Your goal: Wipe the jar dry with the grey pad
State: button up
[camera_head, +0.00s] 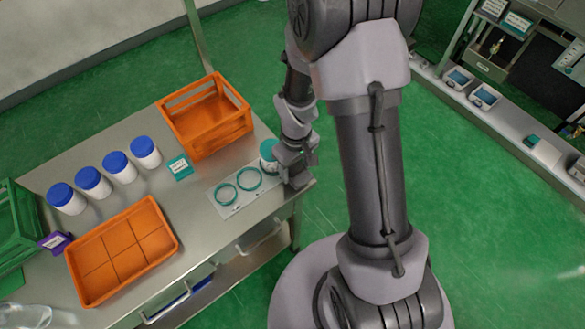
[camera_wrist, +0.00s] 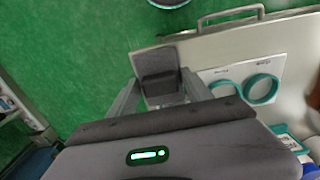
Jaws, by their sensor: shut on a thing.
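My gripper (camera_head: 290,168) is over the right-hand corner of the steel table, shut on the grey pad. In the wrist view, the dark grey pad (camera_wrist: 159,72) sits between the fingers of my gripper (camera_wrist: 168,98). A white jar with a teal top (camera_head: 268,154) stands at the table's right end, close beside my gripper and partly hidden by it. I cannot tell whether the pad touches this jar. Several white jars with blue lids (camera_head: 106,171) stand in a row at the back left.
A white plate (camera_head: 230,208) with two teal rings (camera_head: 237,186) lies left of my gripper. An orange crate (camera_head: 208,115) stands behind it, near a teal label block (camera_head: 180,167). An orange tray (camera_head: 121,250) and a green crate (camera_head: 14,225) are at left. Bare table lies between.

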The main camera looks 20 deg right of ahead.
jog(key=shift+a, duration=0.1)
jog(key=shift+s+a+b, duration=0.15)
jog(key=shift+s+a, duration=0.05)
jog(key=shift+a, duration=0.5)
jog(key=shift+s+a+b, duration=0.2)
jog(key=shift+s+a, duration=0.05)
jog(key=shift+a, duration=0.4)
jog(key=shift+s+a+b, duration=0.15)
jog(key=shift+s+a, duration=0.05)
jog(key=shift+a, duration=0.5)
jog(key=shift+w+d, duration=0.25)
jog(key=shift+d, duration=0.45)
jog(key=shift+w+d, duration=0.25)
jog(key=shift+d, duration=0.5)
jog(key=shift+w+d, duration=0.25)
jog(key=shift+d, duration=0.45)
jog(key=shift+a, duration=0.1)
